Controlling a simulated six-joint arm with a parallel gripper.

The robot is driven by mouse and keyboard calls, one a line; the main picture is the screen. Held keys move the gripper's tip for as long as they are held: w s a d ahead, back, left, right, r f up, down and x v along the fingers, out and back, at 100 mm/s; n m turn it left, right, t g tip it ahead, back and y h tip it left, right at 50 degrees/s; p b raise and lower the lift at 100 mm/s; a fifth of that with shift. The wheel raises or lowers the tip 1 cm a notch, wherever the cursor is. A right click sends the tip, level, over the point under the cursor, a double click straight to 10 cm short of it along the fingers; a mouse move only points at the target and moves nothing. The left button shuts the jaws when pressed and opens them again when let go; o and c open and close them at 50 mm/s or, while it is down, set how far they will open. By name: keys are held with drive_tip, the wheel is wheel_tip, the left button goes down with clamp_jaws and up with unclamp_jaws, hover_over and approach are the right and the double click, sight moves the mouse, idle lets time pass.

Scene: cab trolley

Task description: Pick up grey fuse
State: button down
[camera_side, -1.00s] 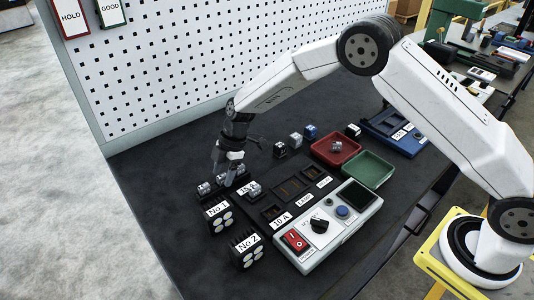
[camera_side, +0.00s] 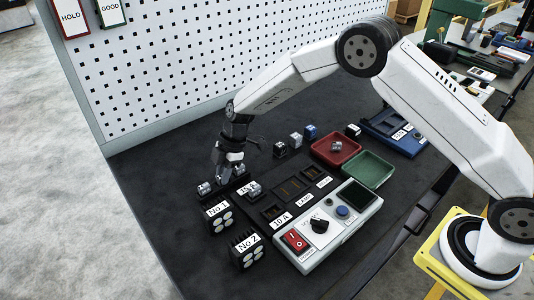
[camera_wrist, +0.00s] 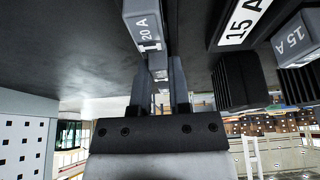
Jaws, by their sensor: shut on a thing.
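My gripper (camera_side: 225,175) is at the No 1 rack (camera_side: 219,212), low over the row of fuses, with its fingers pointing down. Its two fingers are close together, and they show in the wrist view (camera_wrist: 160,82). They are shut on a grey fuse, which fingers and arm mostly hide in the side view. In the wrist view a grey block marked 20 A (camera_wrist: 143,20) lies in line with the fingertips. Another fuse (camera_side: 205,188) sits just left of my gripper. A grey fuse marked 15 A (camera_wrist: 297,42) is at the right of the wrist view.
The No 2 rack (camera_side: 247,250) and the tester with a red switch (camera_side: 295,240) stand in front. A red tray (camera_side: 322,153) and a green tray (camera_side: 370,170) are to the right. Several loose fuses stand behind the sockets. A pegboard wall (camera_side: 190,60) rises behind.

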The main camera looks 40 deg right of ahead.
sight(218, 178)
drive_tip(key=shift+r, duration=0.2)
drive_tip(key=shift+r, duration=0.5)
wheel_tip(218, 178, up, 2)
drive_tip(key=s+d+r, duration=0.4)
drive_tip(key=s+r, duration=0.5)
drive_tip(key=s, duration=0.4)
drive_tip(key=shift+s+r, duration=0.2)
drive_tip(key=shift+r, duration=0.1)
idle(0.3)
drive_tip(key=s, duration=0.1)
drive_tip(key=s+f, duration=0.1)
drive_tip(key=shift+s+a, duration=0.2)
drive_tip(key=shift+s, duration=0.1)
